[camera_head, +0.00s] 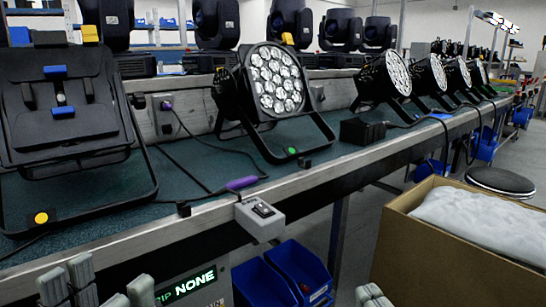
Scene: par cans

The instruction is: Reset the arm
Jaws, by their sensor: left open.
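My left gripper (97,286) shows at the bottom left edge, its grey fingertips pointing up and spread apart, with nothing between them. It is in front of the workbench edge and below the bench top. A small grey tip of my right gripper (372,296) shows at the bottom edge, left of the cardboard box. The rest of it is out of the picture. A par can with many round lenses (277,80) stands in its yoke on the bench. Another par can (65,105) stands at the left with its dark back facing me.
The long workbench (330,181) runs from the left front to the far right, with more par cans (398,73) along it. A grey switch box (260,217) hangs on its front edge. Blue bins (262,284) sit below. An open cardboard box (432,252) stands at the right.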

